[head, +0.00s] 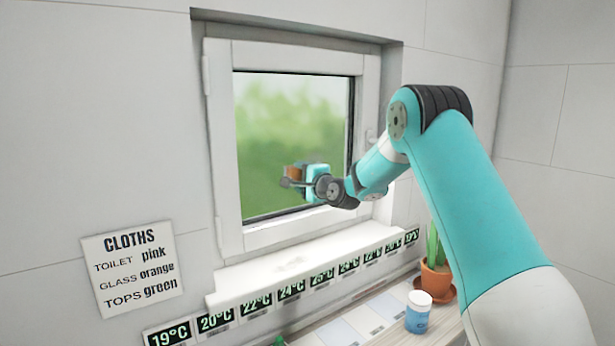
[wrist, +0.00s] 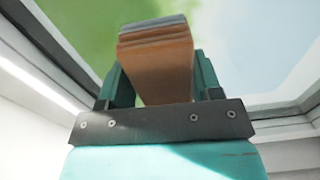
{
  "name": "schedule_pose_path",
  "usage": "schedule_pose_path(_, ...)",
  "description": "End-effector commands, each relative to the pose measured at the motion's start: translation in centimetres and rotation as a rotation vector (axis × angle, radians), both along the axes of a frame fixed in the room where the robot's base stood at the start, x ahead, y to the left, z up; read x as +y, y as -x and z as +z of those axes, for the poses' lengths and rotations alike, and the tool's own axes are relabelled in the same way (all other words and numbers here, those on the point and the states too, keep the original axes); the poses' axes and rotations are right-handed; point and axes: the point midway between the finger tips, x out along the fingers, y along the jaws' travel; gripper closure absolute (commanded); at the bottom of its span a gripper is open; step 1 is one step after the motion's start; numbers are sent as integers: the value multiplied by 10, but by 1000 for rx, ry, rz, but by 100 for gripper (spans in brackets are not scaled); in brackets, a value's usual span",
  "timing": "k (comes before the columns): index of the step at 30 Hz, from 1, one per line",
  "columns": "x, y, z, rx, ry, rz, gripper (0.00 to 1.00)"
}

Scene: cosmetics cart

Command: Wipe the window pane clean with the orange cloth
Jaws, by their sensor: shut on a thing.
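The window pane (head: 285,130) sits in a white frame and shows a blurred green view; it also fills the upper part of the wrist view (wrist: 265,40). My gripper (head: 295,174) is in front of the lower middle of the pane. It is shut on the folded orange cloth (wrist: 158,65), which sticks out between the fingers towards the glass. A little of the cloth (head: 292,172) shows in the head view. A grey-blue layer lies at its far end. I cannot tell whether it touches the glass.
A white sill (head: 300,262) juts out below the window, with a row of temperature labels under it. A potted plant (head: 435,278) and a blue tub with a white lid (head: 418,315) stand on the counter at lower right. A cloth sign (head: 133,268) hangs at left.

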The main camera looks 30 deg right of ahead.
Motion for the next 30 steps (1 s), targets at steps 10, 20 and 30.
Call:
schedule_pose_path(10,3,1,21,-6,0,5,60)
schedule_pose_path(20,-8,2,20,-4,0,2,60)
schedule_pose_path(30,-23,2,21,-2,0,3,60)
